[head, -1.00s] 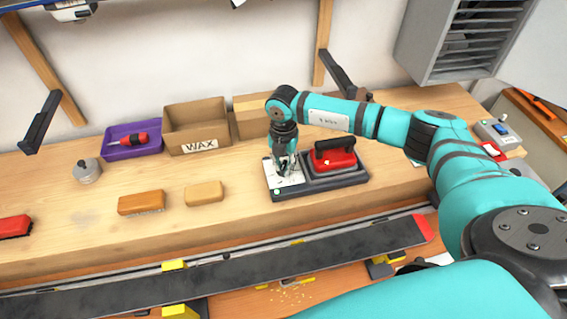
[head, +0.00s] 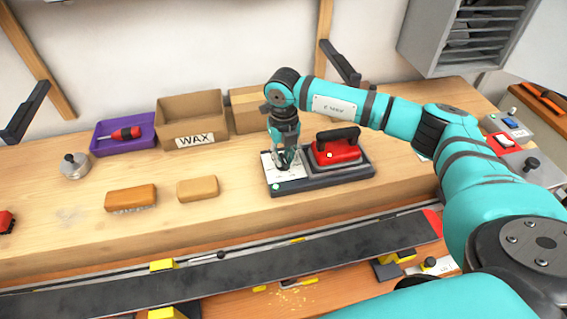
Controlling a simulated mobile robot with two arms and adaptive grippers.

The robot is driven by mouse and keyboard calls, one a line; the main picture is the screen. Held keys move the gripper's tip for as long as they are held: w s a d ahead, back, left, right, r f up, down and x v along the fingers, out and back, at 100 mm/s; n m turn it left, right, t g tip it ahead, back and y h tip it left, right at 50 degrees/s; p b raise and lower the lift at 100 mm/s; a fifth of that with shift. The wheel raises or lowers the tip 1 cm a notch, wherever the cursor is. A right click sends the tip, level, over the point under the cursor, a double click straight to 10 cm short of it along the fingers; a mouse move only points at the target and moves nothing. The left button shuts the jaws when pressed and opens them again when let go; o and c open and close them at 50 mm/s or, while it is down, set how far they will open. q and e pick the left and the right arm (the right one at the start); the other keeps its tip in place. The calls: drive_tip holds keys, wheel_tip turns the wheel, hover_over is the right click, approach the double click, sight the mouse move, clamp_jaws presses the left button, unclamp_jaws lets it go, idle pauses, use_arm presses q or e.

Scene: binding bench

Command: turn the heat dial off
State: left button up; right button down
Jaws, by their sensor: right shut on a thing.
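The heat dial sits on the white panel (head: 270,172) at the left end of a dark base (head: 340,180). My right gripper (head: 284,165) points down onto this panel and is shut on the dial, which its fingers mostly hide. I cannot read the dial's setting. A small green light (head: 276,187) shows at the panel's front corner. A red iron (head: 337,150) with a black handle rests on the right part of the base, close beside the gripper. My left gripper is not in view.
Behind stand a cardboard WAX box (head: 192,120) and a purple tray (head: 105,137) with a red-handled tool. A long dark ski (head: 220,270) runs along the front.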

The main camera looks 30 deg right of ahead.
sight(284, 158)
drive_tip(key=n+b, duration=0.3)
drive_tip(key=shift+d+f+n, duration=0.1)
drive_tip(key=shift+f+n, duration=0.05)
drive_tip(key=shift+n, duration=0.15)
drive_tip(key=n+b, duration=0.3)
drive_tip(key=n, duration=0.1)
drive_tip(key=shift+w+n+b, duration=0.1)
drive_tip(key=shift+n+b, duration=0.2)
drive_tip(key=shift+b, duration=0.1)
drive_tip(key=n+b, duration=0.2)
drive_tip(key=n, duration=0.2)
drive_tip(key=shift+b, duration=0.3)
drive_tip(key=shift+r+n+b, duration=0.2)
drive_tip(key=shift+n+b, duration=0.25)
drive_tip(key=shift+n, duration=0.45)
drive_tip(key=c, duration=1.4)
unclamp_jaws()
drive_tip(key=shift+o, duration=0.2)
drive_tip(key=shift+r, duration=0.1)
wheel_tip(284, 158, up, 12)
